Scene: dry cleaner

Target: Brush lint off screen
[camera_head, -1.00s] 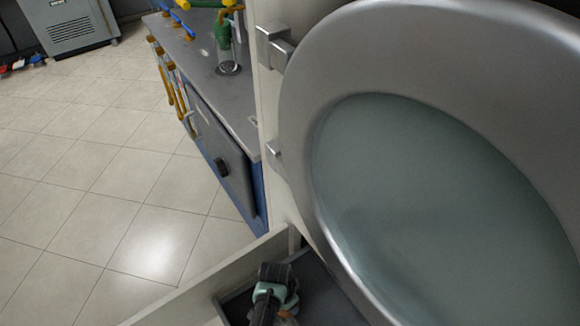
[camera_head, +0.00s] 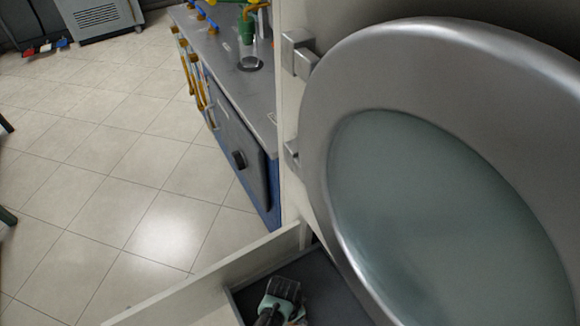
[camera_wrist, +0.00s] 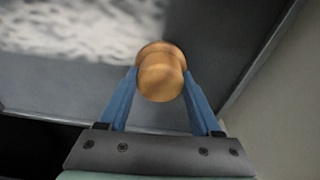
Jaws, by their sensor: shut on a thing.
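My gripper (camera_wrist: 160,76) is shut on a rounded, orange-brown wooden knob (camera_wrist: 161,72), which sits between its two blue fingers. The knob looks like the brush's handle; the rest of the brush is hidden. A patch of whitish lint (camera_wrist: 75,28) covers the upper left of the wrist view, beyond the knob. It lies on a dark grey surface (camera_wrist: 225,45), which I take for the screen. In the head view my gripper (camera_head: 285,292) is low in a dark-bottomed open drawer (camera_head: 318,280); the lint and brush cannot be made out there.
A large round silver door (camera_head: 400,50) with greyish glass stands right above the drawer. The drawer's pale front wall (camera_head: 215,278) is close to my gripper's left. A grey-topped blue cabinet (camera_head: 230,75) with a green bottle (camera_head: 246,28) stands behind. The tiled floor at left is open.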

